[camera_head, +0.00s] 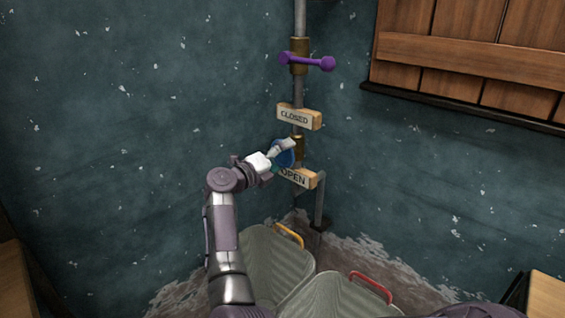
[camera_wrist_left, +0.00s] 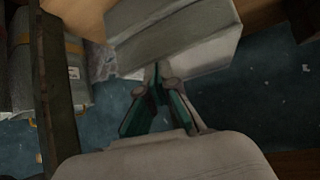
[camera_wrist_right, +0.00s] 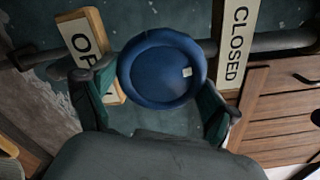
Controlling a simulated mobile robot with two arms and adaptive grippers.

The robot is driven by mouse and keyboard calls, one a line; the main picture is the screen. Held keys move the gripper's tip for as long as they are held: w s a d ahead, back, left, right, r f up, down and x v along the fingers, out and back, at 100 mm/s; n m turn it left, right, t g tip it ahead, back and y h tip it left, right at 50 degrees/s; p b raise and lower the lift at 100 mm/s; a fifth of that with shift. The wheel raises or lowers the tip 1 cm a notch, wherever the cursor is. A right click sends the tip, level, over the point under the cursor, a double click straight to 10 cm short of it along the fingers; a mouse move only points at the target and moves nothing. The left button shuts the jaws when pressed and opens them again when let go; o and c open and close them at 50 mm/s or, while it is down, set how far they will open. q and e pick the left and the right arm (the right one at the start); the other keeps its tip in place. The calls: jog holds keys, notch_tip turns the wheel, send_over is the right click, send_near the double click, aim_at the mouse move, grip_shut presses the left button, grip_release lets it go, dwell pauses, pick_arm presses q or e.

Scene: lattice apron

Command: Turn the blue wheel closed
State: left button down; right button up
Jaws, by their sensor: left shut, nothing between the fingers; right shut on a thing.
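The blue wheel (camera_head: 287,154) sits on a vertical pipe in the corner, between a CLOSED sign (camera_head: 294,117) above and an OPEN sign (camera_head: 297,178) below. In the right wrist view the wheel (camera_wrist_right: 162,72) shows as a round disc with a small pale mark right of its middle. My right gripper (camera_head: 279,157) is shut on the wheel, with one finger on each side of its rim. It partly hides the wheel in the head view. My left gripper (camera_wrist_left: 157,72) is shut and empty in the left wrist view, with its fingertips close to a grey block (camera_wrist_left: 180,35); I cannot tell if they touch.
A purple handle (camera_head: 307,61) sits higher on the same pipe (camera_head: 300,15). Below stand a grey bin with a yellow handle (camera_head: 289,235) and another with a red handle (camera_head: 371,286). Wooden shutters (camera_head: 470,55) with a dark sill are at the upper right.

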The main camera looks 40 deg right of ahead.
pick_arm(q)
jog(key=w+r+t, duration=0.1)
jog(key=w+d+r+t, duration=0.1)
jog(key=r, duration=0.1)
jog(key=w+r+t+h+b, duration=0.1)
jog(key=w, duration=0.1)
jog(key=shift+d+r+t, duration=0.3)
jog(key=shift+d+t, duration=0.1)
pick_arm(e)
jog(key=shift+f+m, duration=0.2)
jog(key=shift+m, duration=0.6)
pick_arm(q)
jog(key=shift+w+d+r+t, duration=0.1)
jog(key=shift+w+r+t, duration=0.15)
jog(key=shift+r, duration=0.15)
jog(key=shift+w+d+r+t, duration=0.1)
jog(key=shift+r+t, duration=0.15)
jog(key=shift+r, duration=0.1)
pick_arm(e)
jog(key=o, duration=0.9)
jog(key=shift+r, duration=0.1)
